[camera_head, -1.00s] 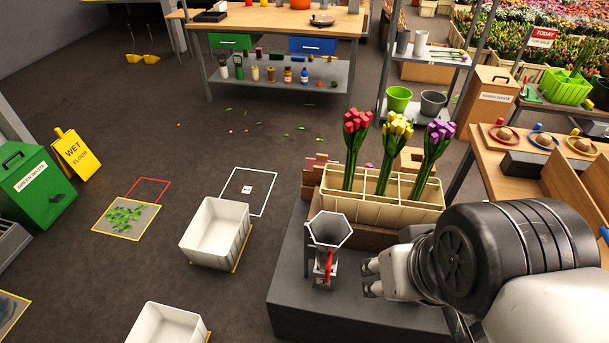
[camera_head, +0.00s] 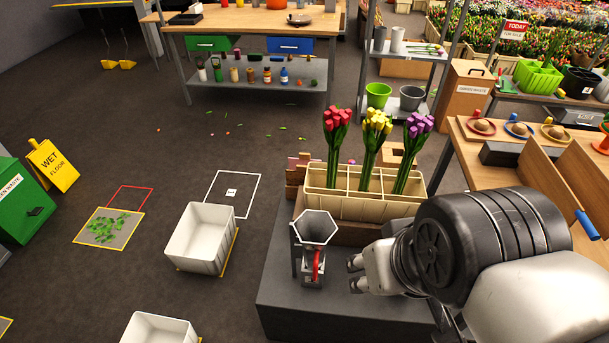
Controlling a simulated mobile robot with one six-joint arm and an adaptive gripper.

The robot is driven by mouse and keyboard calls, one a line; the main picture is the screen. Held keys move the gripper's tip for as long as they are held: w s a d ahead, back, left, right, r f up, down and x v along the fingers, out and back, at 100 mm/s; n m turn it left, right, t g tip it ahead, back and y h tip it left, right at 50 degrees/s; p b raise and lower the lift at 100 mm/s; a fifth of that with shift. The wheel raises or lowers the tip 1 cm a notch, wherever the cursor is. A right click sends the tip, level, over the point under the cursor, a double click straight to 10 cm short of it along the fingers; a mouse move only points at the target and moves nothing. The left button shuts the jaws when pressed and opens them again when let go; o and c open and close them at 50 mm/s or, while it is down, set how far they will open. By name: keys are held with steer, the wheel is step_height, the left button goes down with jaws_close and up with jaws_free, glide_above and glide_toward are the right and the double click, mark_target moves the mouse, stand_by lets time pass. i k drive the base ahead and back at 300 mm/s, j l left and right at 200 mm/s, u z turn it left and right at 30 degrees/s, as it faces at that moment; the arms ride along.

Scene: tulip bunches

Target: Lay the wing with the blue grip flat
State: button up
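The blue grip (camera_head: 588,224) shows at the right edge of the head view. It sits by the near end of a tilted wooden board (camera_head: 565,185), which looks like the wing, at the wooden table (camera_head: 468,152). The board slants up from the table rather than lying flat; its lower right part is cut off by the frame and partly hidden by my arm. My gripper (camera_head: 356,274) is well to the left, over the dark grey stand. Its fingers are apart with nothing between them.
A hexagonal funnel (camera_head: 315,229) with a red lever stands just left of my gripper. A cream divided tray (camera_head: 365,204) with red, yellow and purple tulip bunches stands behind it. Saucers and a dark grey box (camera_head: 500,154) occupy the wooden table.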

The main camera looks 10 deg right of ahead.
mark_target(542, 175)
steer(key=k+l, duration=0.2)
steer(key=l, duration=0.25)
steer(key=k+l, duration=0.2)
steer(key=l, duration=0.25)
steer(key=k+l, duration=0.2)
steer(key=l, duration=0.2)
steer(key=k+l, duration=0.2)
steer(key=l, duration=0.25)
steer(key=k+l, duration=0.2)
steer(key=l, duration=0.25)
steer(key=k+l, duration=0.2)
steer(key=l, duration=0.25)
steer(key=k+l, duration=0.2)
steer(key=l, duration=0.25)
steer(key=k+l, duration=0.2)
steer(key=l, duration=0.2)
steer(key=i+l+u, duration=0.1)
steer(key=i+l, duration=0.25)
steer(key=i, duration=0.2)
steer(key=i+l, duration=0.4)
steer(key=i, duration=0.15)
steer(key=u, duration=0.05)
